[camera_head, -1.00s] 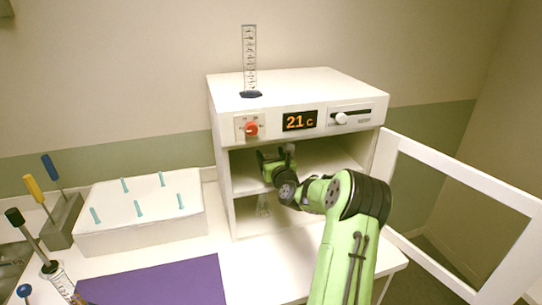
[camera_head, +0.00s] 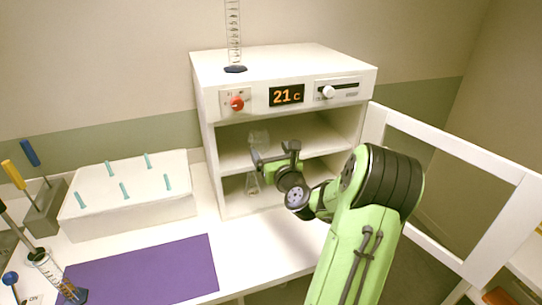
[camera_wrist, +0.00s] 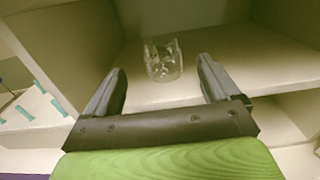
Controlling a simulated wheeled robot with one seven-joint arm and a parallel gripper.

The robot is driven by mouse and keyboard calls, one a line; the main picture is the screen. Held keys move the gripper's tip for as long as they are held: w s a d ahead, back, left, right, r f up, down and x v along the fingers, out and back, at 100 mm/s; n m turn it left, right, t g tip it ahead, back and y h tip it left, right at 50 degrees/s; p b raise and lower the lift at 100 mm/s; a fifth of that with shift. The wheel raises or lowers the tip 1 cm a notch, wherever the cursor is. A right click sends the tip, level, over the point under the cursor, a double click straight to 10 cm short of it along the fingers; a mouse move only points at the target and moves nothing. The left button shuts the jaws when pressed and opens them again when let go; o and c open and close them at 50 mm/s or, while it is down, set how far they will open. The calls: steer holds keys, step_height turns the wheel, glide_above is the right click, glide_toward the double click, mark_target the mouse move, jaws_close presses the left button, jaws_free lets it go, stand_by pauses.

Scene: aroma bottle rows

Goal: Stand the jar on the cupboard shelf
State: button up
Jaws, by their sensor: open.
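The clear glass jar (camera_wrist: 163,60) stands upright on the upper shelf of the white cupboard (camera_head: 290,65), well inside the opening. It also shows faintly in the head view (camera_head: 259,138), behind and above my gripper. My gripper (camera_wrist: 160,85) is open and empty; in the wrist view its two fingers are spread to either side of the jar's line, with the jar beyond the fingertips and apart from them. The shelf (camera_wrist: 150,96) is bare around the jar. In the head view my gripper is at the front of the cupboard opening.
The cupboard door (camera_head: 470,195) stands open to the right. A graduated cylinder (camera_head: 233,40) stands on top. A white peg block (camera_head: 130,195), purple mat (camera_head: 140,270) and screwdriver holder (camera_head: 46,208) are to the left.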

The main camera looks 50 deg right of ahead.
steer(key=w+a+f+n+g+y, duration=0.15)
steer(key=a+n+y, duration=0.35)
steer(key=a+n, duration=0.7)
steer(key=w+a+r+n+g+y, duration=0.15)
steer(key=a+n+y, duration=0.25)
steer(key=a+n, duration=0.75)
steer(key=s+a+n+g, duration=0.5)
steer(key=s+a+n, duration=0.5)
steer(key=a, duration=0.1)
steer(key=s+a+f+n+g, duration=0.1)
steer(key=s+n+g, duration=0.1)
steer(key=s+n, duration=0.6)
steer(key=s, duration=0.5)
steer(key=shift+s, duration=0.3)
